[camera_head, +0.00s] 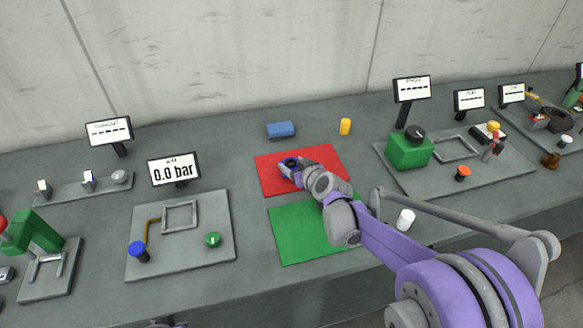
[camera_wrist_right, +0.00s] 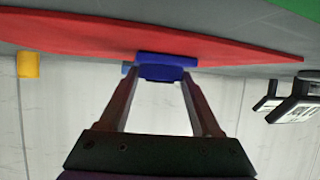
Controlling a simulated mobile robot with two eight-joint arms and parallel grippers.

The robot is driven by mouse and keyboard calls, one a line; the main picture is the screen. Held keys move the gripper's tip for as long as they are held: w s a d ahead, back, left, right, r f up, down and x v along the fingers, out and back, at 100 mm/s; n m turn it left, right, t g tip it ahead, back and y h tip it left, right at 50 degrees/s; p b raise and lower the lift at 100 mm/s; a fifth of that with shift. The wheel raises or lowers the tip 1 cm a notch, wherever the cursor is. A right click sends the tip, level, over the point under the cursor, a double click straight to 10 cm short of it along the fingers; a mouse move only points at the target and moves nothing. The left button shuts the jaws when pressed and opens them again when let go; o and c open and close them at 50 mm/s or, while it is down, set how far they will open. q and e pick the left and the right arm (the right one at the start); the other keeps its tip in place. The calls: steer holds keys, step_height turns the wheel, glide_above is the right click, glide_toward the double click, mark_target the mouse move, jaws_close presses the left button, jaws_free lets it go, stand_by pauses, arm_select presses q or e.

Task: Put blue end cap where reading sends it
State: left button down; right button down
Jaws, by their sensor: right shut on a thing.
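The blue end cap (camera_wrist_right: 166,67) is between the fingertips of my right gripper (camera_wrist_right: 165,75) in the right wrist view. In the head view the cap (camera_head: 290,162) shows partly beside the gripper (camera_head: 289,168), over the red mat (camera_head: 325,157). The gripper is shut on the cap, which appears at or just above the mat; I cannot tell if it touches. The green mat (camera_head: 290,235) lies in front of the red one, partly hidden by my right arm. A display (camera_head: 174,170) reads 0.0 bar. My left gripper does not show clearly.
A blue block (camera_head: 280,129) and a yellow cylinder (camera_head: 345,127) stand behind the red mat. A white cylinder (camera_head: 405,219) stands right of the green mat. A grey plate (camera_head: 200,250) with a blue knob (camera_head: 137,250) is at left. A green box (camera_head: 409,151) stands at right.

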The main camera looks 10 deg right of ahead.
steer(key=shift+r, duration=0.1)
steer(key=c, duration=0.5)
jaws_free()
steer(key=shift+f, duration=0.2)
steer(key=o, duration=0.4)
steer(key=shift+r, duration=0.1)
